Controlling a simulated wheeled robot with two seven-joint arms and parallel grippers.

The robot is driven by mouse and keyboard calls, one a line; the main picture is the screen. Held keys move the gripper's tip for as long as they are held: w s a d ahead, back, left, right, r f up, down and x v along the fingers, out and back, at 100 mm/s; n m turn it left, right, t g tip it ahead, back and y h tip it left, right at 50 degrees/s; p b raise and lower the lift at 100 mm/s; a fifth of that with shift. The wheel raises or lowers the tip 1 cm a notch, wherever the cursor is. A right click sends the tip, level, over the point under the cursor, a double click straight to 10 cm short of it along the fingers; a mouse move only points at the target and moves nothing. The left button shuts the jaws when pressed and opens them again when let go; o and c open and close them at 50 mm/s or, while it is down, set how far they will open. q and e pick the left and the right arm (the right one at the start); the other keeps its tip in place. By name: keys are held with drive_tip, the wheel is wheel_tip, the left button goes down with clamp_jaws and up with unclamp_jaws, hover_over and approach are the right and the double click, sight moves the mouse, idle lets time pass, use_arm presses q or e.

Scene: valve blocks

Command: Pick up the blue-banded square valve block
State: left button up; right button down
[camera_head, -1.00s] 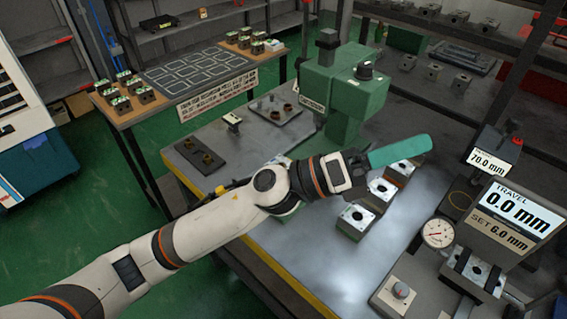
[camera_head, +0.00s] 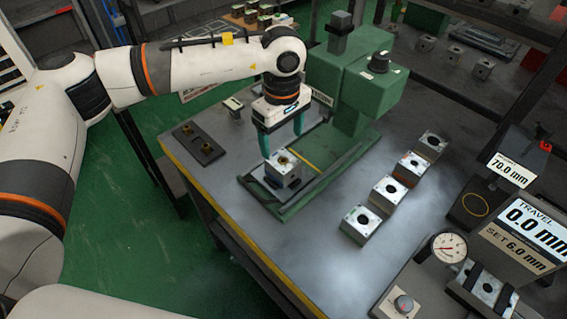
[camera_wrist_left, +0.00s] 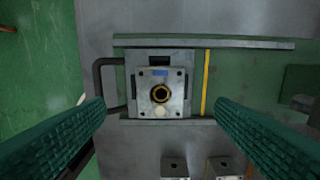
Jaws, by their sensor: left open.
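A square metal valve block (camera_head: 285,172) sits on the bed of the green press. In the left wrist view the block (camera_wrist_left: 178,100) has a small blue mark on its top edge and a dark bore with a brass-coloured ring in the middle. My left gripper (camera_head: 281,142) points down above this block, its teal fingers open and empty. In the left wrist view the open fingers of my left gripper (camera_wrist_left: 160,108) lie either side of the block, apart from it. My right gripper is not in view.
The green press (camera_head: 345,85) stands just right of my left gripper. Several similar blocks stand in a row to the right, including the nearest block (camera_head: 360,224). A dark plate with brass rings (camera_head: 199,146) lies left. A dial gauge (camera_head: 448,247) stands front right.

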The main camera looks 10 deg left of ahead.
sight(283, 160)
use_arm(q)
wheel_tip(283, 160, down, 3)
drive_tip(key=shift+f, duration=0.1)
wheel_tip(283, 160, down, 4)
drive_tip(key=shift+s+d+f+p, duration=0.1)
drive_tip(key=shift+p, duration=0.8)
drive_tip(key=shift+f, duration=0.5)
drive_tip(key=c, duration=1.1)
drive_tip(key=shift+r, duration=0.1)
drive_tip(key=c, duration=0.4)
drive_tip(key=shift+r, duration=0.1)
